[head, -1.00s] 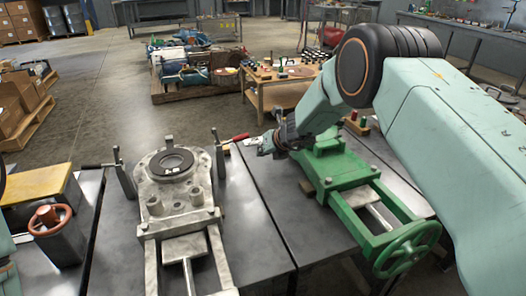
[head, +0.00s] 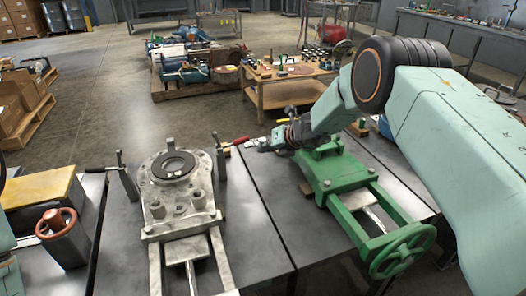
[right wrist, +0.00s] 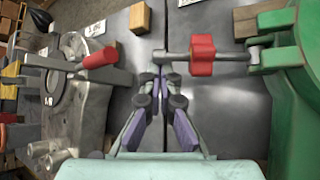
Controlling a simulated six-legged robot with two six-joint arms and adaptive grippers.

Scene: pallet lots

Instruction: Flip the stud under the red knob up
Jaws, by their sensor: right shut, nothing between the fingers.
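In the right wrist view a stud (right wrist: 235,58) lies flat, reaching left from a fork on the green fixture (right wrist: 300,80). A red lobed knob (right wrist: 203,55) sits around it. The right gripper (right wrist: 158,72) is shut and empty, its tips close to the stud's left end; I cannot tell whether they touch. The left gripper is out of view.
A grey fixture (head: 165,225) stands to the left. A wooden block (right wrist: 140,18) lies between the fixtures. A red handwheel (head: 56,222) is at far left.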

